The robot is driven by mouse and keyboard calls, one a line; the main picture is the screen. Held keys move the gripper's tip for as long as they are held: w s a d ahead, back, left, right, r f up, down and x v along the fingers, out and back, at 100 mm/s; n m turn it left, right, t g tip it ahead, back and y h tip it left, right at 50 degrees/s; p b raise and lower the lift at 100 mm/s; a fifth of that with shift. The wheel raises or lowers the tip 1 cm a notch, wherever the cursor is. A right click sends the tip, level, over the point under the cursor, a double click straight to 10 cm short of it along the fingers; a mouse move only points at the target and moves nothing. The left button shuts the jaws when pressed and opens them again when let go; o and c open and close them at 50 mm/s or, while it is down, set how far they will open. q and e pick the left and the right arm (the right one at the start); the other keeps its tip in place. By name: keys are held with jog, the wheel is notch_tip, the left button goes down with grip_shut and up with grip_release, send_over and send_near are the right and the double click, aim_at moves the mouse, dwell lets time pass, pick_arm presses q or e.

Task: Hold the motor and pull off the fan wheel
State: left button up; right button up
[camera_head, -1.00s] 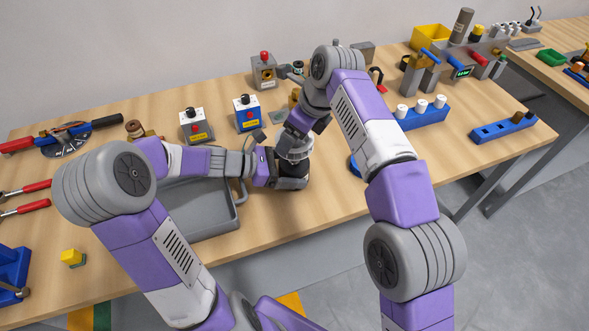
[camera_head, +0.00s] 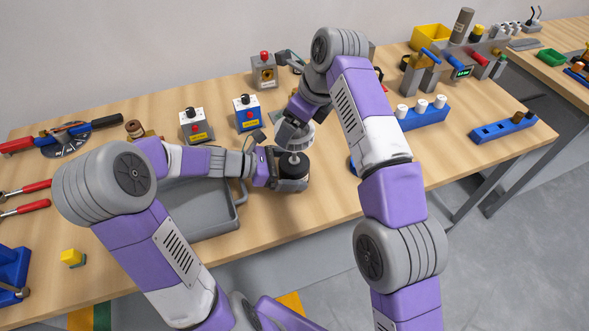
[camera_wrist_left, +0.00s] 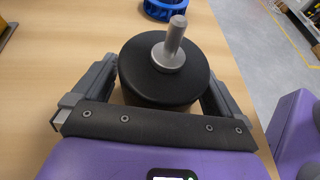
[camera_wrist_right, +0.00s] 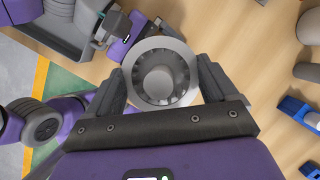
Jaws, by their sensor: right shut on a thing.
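The motor (camera_head: 293,171) is a black round body standing upright on the table, with a bare grey shaft on top. The right fingertips are partly hidden in the head view.
A grey tray (camera_head: 203,232) lies left of the motor, close to my left arm. Switch boxes, one blue (camera_head: 247,115) and one grey (camera_head: 196,127), stand behind. A blue rack with white cylinders (camera_head: 425,117) stands to the right.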

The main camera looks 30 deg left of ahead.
pick_arm(q)
jog(key=shift+r, duration=0.1)
jog(key=v, duration=1.2)
